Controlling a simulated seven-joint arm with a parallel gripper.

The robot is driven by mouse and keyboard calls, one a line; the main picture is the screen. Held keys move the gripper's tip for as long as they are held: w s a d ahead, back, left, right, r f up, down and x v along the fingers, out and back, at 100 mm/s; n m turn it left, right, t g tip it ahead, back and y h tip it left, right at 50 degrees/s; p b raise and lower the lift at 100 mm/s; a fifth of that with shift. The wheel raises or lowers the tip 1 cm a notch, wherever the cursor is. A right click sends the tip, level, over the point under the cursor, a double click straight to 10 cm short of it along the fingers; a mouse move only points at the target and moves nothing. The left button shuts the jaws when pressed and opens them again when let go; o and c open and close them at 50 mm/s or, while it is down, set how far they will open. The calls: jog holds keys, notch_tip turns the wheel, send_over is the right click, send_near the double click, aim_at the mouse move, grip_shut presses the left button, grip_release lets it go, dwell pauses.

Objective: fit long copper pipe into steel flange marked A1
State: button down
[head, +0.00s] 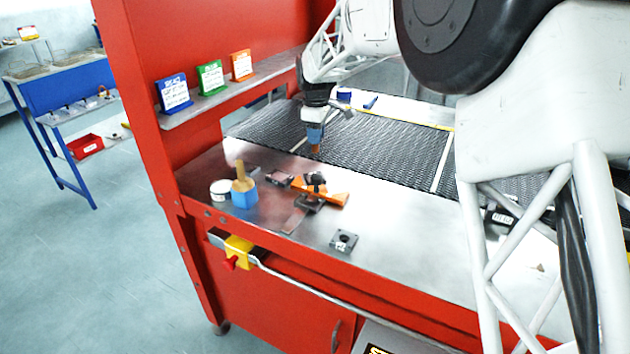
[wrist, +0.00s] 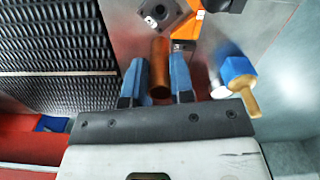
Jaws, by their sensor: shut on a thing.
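My gripper (head: 314,134) is over the near edge of the mesh belt, its blue fingers shut on a copper pipe (head: 315,149). In the wrist view the pipe (wrist: 160,68) stands out between the two fingers, partly hidden by them. A square dark steel flange (head: 343,241) with a central hole lies alone on the bench's front part. Another square dark piece (head: 279,178), flange-like, lies left of an orange part. A square flange also shows at the top of the wrist view (wrist: 166,14), beyond the pipe's end. I cannot read an A1 mark on any of them.
An orange part (head: 333,197) with dark pieces around it lies mid-bench. A blue block with a wooden handle (head: 244,198) and a white can (head: 220,190) stand at left. The mesh belt (head: 400,150) runs behind.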

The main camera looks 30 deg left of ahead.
aim_at(316, 151)
jog(key=shift+a, duration=0.1)
dwell(0.3)
jog(key=shift+f, duration=2.5)
jog(key=shift+f, duration=0.1)
jog(key=shift+f, duration=2.4)
jog(key=shift+f, duration=0.1)
jog(key=c, duration=1)
grip_release()
notch_tip(316, 151, up, 12)
jog(key=shift+r, duration=0.1)
